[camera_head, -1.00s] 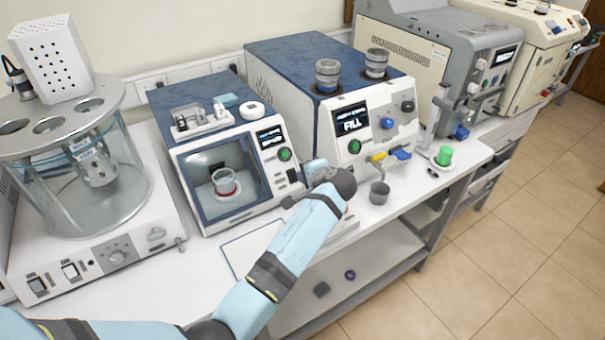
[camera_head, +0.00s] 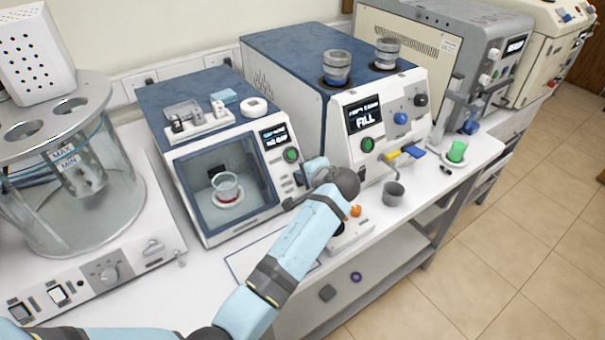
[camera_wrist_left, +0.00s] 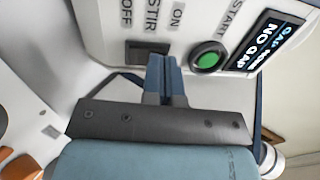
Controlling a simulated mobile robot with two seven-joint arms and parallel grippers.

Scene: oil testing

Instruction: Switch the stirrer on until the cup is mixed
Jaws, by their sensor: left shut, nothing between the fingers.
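The stirrer machine (camera_head: 180,150) is a blue and white box with a window at its front. A clear cup (camera_head: 227,186) with a little red at the bottom stands inside, behind the window. In the left wrist view a dark rocker switch (camera_wrist_left: 142,50) sits by the labels OFF, STIR and ON, beside a round green START button (camera_wrist_left: 208,57). My left gripper (camera_wrist_left: 163,62) is shut and empty, its blue fingertips at the switch's edge; I cannot tell if they touch it. In the head view the left gripper (camera_head: 296,198) is at the machine's lower right corner. The right gripper is not in view.
A glass bath (camera_head: 75,190) stands at the left. A larger blue and white machine (camera_head: 290,75) reading FILL stands to the right, with a grey cup (camera_head: 393,193) in front. A green cup (camera_head: 457,151) is further right. A lower shelf (camera_head: 350,290) lies below.

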